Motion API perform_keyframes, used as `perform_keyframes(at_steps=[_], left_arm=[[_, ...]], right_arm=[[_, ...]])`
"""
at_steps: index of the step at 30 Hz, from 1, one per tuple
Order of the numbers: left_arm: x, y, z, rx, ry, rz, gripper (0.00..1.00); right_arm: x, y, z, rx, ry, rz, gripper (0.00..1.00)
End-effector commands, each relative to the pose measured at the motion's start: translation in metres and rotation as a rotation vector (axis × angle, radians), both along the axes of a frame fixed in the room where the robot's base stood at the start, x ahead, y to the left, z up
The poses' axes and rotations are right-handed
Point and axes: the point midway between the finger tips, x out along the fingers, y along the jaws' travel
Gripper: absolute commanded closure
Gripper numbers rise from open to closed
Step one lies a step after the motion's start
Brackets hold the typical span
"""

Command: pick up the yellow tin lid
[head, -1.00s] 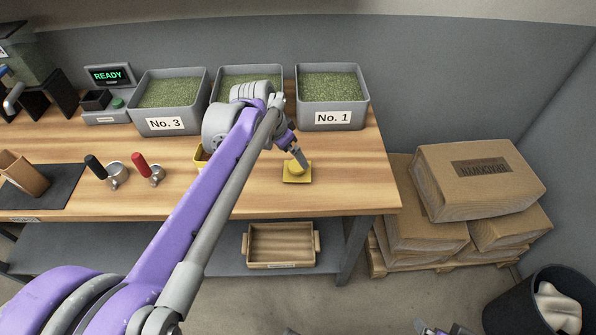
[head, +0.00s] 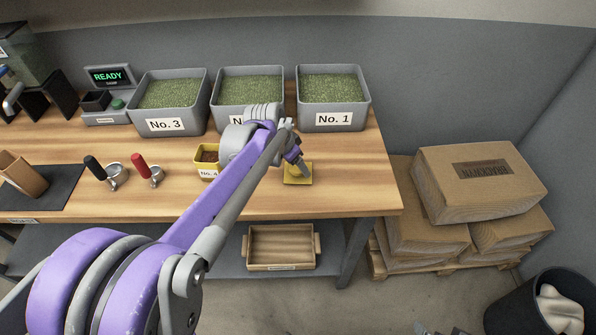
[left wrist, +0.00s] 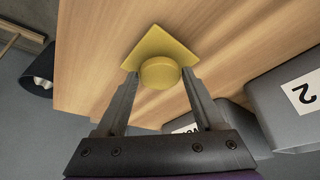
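The yellow tin lid (head: 298,178) is a square plate lying on the wooden table near its front right. In the left wrist view the lid (left wrist: 150,47) shows a round raised knob (left wrist: 160,72). My left gripper (head: 304,170) is over the lid in the head view. Whether the fingertips touch the plate cannot be told. My right gripper (head: 440,330) shows only as a small part at the bottom edge.
A yellow tin (head: 207,160) stands left of the lid, partly hidden by my arm. Grey bins of green beans, including one labelled No. 1 (head: 333,118), line the back. Two portafilter-like tools, red-handled one (head: 146,170), lie left. Table right of the lid is clear.

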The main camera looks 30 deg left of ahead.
Motion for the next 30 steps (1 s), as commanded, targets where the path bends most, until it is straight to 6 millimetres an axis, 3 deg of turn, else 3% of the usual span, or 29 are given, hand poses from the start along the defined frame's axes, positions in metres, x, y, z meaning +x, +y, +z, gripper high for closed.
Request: perform_keyframes(at_steps=[1, 10, 20, 30], left_arm=[[0.000, 0.000, 0.000, 0.000, 0.000, 0.000, 0.41], [0.000, 0.000, 0.000, 0.000, 0.000, 0.000, 0.94], [0.000, 0.000, 0.010, 0.000, 0.000, 0.000, 0.94], [0.000, 0.000, 0.076, 0.001, 0.000, 0.001, 0.94]], right_arm=[[0.000, 0.000, 0.000, 0.000, 0.000, 0.000, 0.00], [0.000, 0.000, 0.000, 0.000, 0.000, 0.000, 0.00], [0.000, 0.000, 0.002, 0.000, -0.001, 0.000, 0.00], [0.002, 0.000, 0.010, 0.000, -0.003, 0.000, 0.00]])
